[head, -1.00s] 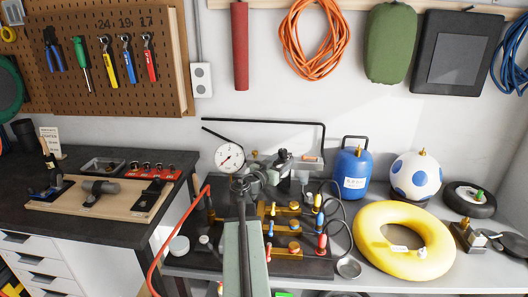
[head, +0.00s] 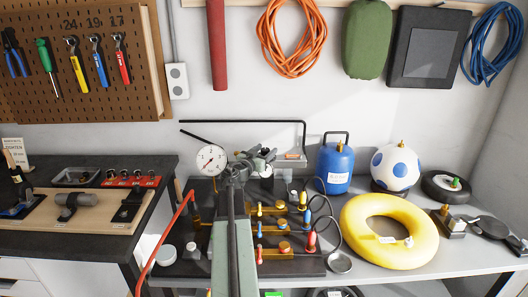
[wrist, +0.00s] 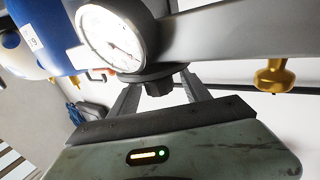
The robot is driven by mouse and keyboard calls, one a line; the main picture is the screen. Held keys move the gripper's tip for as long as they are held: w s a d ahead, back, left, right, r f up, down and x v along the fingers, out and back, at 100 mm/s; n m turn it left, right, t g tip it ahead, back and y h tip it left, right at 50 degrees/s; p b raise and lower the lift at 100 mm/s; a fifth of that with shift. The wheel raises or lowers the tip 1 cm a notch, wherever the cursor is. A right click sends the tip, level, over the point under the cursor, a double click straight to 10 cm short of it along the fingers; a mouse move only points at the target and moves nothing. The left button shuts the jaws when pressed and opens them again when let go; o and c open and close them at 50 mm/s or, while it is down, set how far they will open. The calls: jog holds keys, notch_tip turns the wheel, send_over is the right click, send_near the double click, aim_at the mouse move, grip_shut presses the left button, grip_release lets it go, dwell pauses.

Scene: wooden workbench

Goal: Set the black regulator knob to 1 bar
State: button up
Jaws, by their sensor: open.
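The round white pressure gauge (head: 211,160) stands at the back of the bench, just left of my gripper (head: 240,168). In the wrist view the gauge (wrist: 112,38) is large, with its dial tilted and its marks too blurred to read. A black knob-like part (wrist: 158,84), seemingly the regulator knob, shows below the gauge. My gripper (wrist: 160,95) is open, with one finger on each side of this part. I cannot tell whether the fingers touch it. In the head view my arm and gripper hide the knob.
A brass fitting (wrist: 274,77) is right of the gauge in the wrist view. Brass manifolds with coloured plugs (head: 283,226), a yellow ring (head: 358,247), a blue tank (head: 336,165) and a spotted ball (head: 396,168) are to the right. A red hose (head: 165,232) runs down the left.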

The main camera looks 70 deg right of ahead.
grip_shut()
jog(key=shift+s+n+t, duration=0.1)
jog(key=shift+n+t, duration=0.2)
jog(key=shift+t, duration=0.2)
jog(key=n+t, duration=0.2)
jog(key=t, duration=0.1)
jog(key=shift+t, duration=0.3)
jog(key=n+t+y, duration=0.1)
jog(key=n+t, duration=0.2)
jog(key=t, duration=0.1)
jog(key=n+t+y, duration=0.1)
jog(key=n+t, duration=0.1)
jog(key=t, duration=0.2)
jog(key=shift+s+d+n+y, duration=0.1)
jog(key=shift+d+n+y, duration=0.1)
jog(key=shift+n+y, duration=0.2)
jog(key=n+t+y, duration=0.4)
jog(key=shift+t, duration=0.4)
jog(key=shift+n+t+y, duration=0.8)
jog(key=shift+n+y, duration=0.3)
jog(key=shift+y, duration=0.5)
jog(key=shift+a, duration=0.1)
grip_release()
